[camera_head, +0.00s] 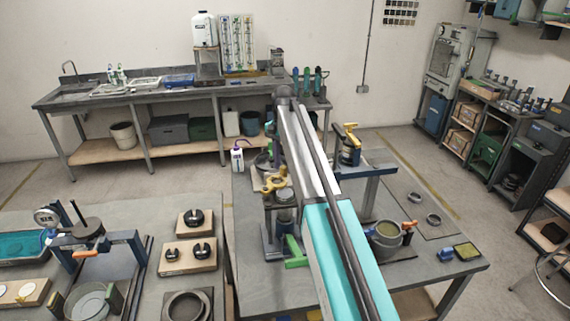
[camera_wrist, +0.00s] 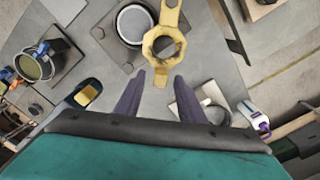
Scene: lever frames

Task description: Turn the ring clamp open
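A yellow ring with short arms (camera_wrist: 151,52), which looks like the ring clamp, lies just ahead of my gripper in the wrist view. In the head view, a matching yellow ring piece (camera_head: 274,184) sits by a post stand left of my arm. My gripper (camera_wrist: 160,76) is open, its two dark purple fingers apart. The ring's near stub points into the gap between the fingertips; I cannot tell whether they touch it. A round dark disc with a pale rim (camera_wrist: 134,25) is beside the ring. My arm hides my gripper in the head view.
A pot in a ring with an orange handle (camera_head: 386,236) stands right of my arm. A yellow-handled fixture (camera_head: 350,148) is behind it.

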